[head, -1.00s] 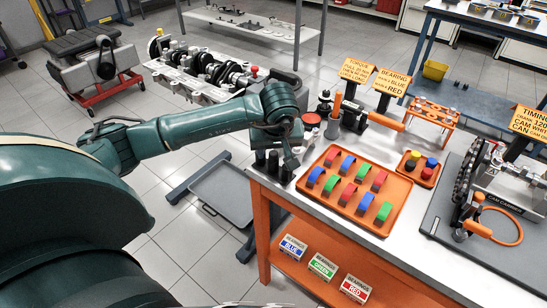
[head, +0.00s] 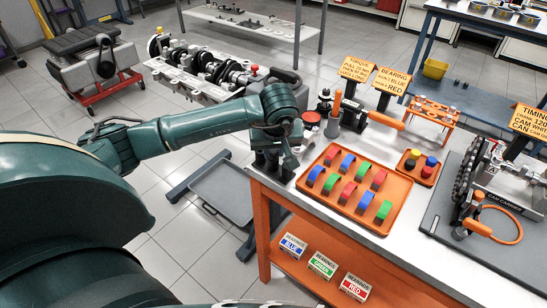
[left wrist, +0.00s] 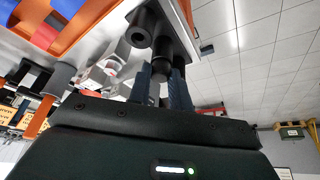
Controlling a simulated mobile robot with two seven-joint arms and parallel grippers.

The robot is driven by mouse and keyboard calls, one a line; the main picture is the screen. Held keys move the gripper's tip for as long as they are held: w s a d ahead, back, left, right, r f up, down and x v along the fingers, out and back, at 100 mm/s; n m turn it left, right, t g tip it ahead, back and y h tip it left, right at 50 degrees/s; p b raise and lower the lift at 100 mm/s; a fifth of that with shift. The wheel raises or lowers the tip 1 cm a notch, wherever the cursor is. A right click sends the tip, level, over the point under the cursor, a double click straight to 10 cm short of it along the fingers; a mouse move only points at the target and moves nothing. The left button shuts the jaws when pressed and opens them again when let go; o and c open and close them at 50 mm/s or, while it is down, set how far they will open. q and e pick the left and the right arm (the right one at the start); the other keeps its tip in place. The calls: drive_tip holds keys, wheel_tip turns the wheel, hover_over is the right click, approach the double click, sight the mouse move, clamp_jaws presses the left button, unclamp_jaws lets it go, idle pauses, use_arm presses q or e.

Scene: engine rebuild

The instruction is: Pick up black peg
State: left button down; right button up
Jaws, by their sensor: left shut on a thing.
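Several short black pegs stand close together at the near left corner of the steel-topped bench, mostly hidden in the head view by my left gripper (head: 272,164). In the left wrist view one black peg (left wrist: 141,30) shows its round end with a hole, apart from the fingers, and another dark cylinder stands beside it. My left gripper's two fingers (left wrist: 162,86) are closed around a black peg (left wrist: 158,73), partly hidden between them. I cannot tell whether this peg is clear of the bench. My right gripper is not in view.
An orange tray (head: 338,212) of coloured bearing shells lies just right of the gripper. A red-topped container (head: 311,118) and an upright orange-handled tool (head: 334,112) stand behind. The bench's left edge is close, with floor beyond.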

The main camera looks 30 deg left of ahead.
sight(274, 153)
use_arm(q)
wheel_tip(274, 153, up, 10)
drive_tip(key=shift+b, duration=0.3)
idle(0.4)
